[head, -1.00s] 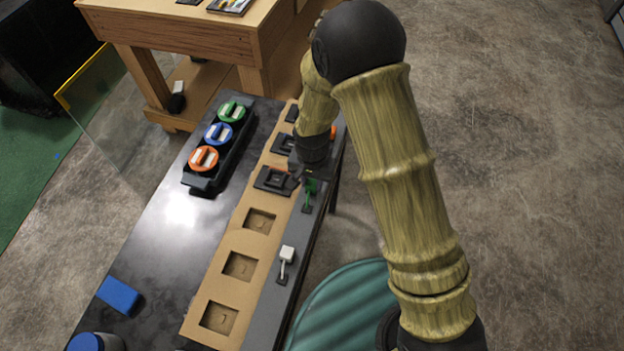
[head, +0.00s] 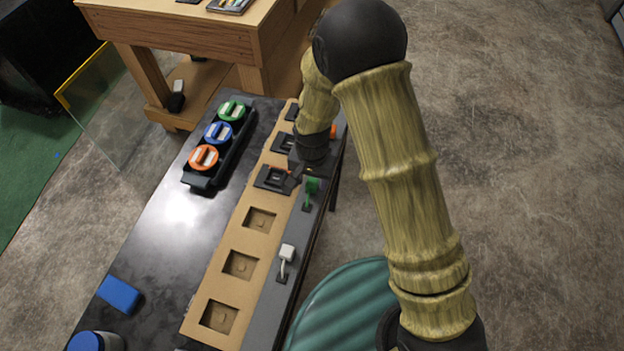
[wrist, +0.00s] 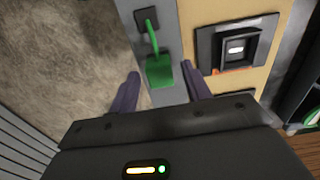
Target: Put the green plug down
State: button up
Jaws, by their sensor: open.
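The green plug (head: 312,185) is on the grey strip along the console's right edge, at the end of a short green stalk or cord. In the wrist view the green plug (wrist: 160,71) lies ahead of and between my two fingertips, with a green stalk running up to a dark square base (wrist: 146,19). My gripper (wrist: 160,85) is open, its purple-grey fingers on either side, with gaps to the plug. In the head view my gripper (head: 300,180) is just beside the plug, mostly hidden by my wrist.
A white plug (head: 287,252) stands nearer on the same strip. The cardboard panel (head: 230,245) has empty square recesses and black socket modules (head: 275,178). A black tray (head: 198,184) holds green, blue and orange round pieces. A blue block (head: 119,295) lies on the table.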

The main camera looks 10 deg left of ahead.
aim_at(315, 182)
notch_tip(315, 182, up, 12)
jog(key=b, duration=0.1)
jog(key=shift+f, duration=0.25)
dwell(0.7)
jog(key=s+d+r+t, duration=0.1)
jog(key=s+d+r, duration=0.1)
jog(key=d, duration=1.1)
jog(key=s+d+r+n+t, duration=0.1)
jog(key=s+d+r, duration=0.2)
jog(key=d, duration=0.9)
jog(key=shift+s+d+r+t, duration=0.3)
jog(key=shift+s+d+r, duration=0.05)
jog(key=shift+d+r, duration=0.05)
